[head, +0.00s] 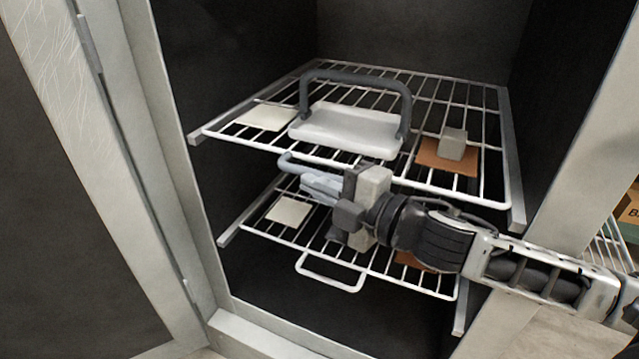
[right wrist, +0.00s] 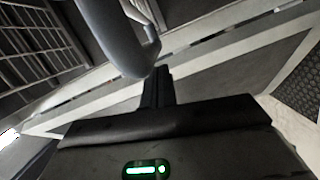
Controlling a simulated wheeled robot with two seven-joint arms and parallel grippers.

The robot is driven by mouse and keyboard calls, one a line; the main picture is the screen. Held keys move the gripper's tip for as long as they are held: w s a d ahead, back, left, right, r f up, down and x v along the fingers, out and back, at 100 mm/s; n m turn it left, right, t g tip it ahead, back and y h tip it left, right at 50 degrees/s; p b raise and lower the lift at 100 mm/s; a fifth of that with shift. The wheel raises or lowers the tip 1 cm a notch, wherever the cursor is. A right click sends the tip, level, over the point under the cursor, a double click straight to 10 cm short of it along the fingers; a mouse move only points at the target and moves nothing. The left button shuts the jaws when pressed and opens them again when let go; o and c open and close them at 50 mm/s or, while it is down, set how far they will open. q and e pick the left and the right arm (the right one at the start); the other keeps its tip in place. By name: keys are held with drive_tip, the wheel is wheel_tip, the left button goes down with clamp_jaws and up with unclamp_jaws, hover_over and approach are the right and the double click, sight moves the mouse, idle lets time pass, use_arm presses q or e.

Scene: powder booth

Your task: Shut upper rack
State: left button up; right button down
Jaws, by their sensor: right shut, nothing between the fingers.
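The upper rack (head: 240,145) is a white wire shelf inside the open booth, its front edge near the front ends of its side rails. My right gripper (head: 308,184) is shut and empty, just in front of and below the upper rack's front edge, by this handle. In the right wrist view, the shut fingers (right wrist: 157,88) are close to a thick grey curved bar (right wrist: 117,38), probably the handle; I cannot tell whether they touch. My left gripper is out of view.
The upper rack carries a white tray (head: 345,130) with a grey arched handle, a cream square (head: 264,117), and a grey block (head: 453,143) on a brown square (head: 432,158). A lower rack (head: 262,236) with its own front handle (head: 330,285) lies below. The door (head: 70,200) stands open at left.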

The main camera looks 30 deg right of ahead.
drive_tip(key=shift+w+d, duration=0.2)
drive_tip(key=shift+w+d+p, duration=0.4)
drive_tip(key=shift+w+d, duration=0.5)
drive_tip(key=shift+d, duration=0.3)
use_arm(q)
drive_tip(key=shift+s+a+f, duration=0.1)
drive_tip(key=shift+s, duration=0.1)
use_arm(e)
drive_tip(key=shift+w+d, duration=0.15)
drive_tip(key=shift+d, duration=0.05)
drive_tip(key=shift+r, duration=0.1)
drive_tip(key=shift+a, duration=0.25)
drive_tip(key=s+a+p, duration=0.2)
drive_tip(key=s+a, duration=0.1)
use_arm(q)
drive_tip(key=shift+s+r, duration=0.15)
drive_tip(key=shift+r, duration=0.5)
use_arm(e)
approach(340, 179)
drive_tip(key=shift+s+a+r, duration=0.1)
drive_tip(key=shift+a, duration=0.9)
drive_tip(key=shift+a+r, duration=0.15)
drive_tip(key=shift+a, duration=0.85)
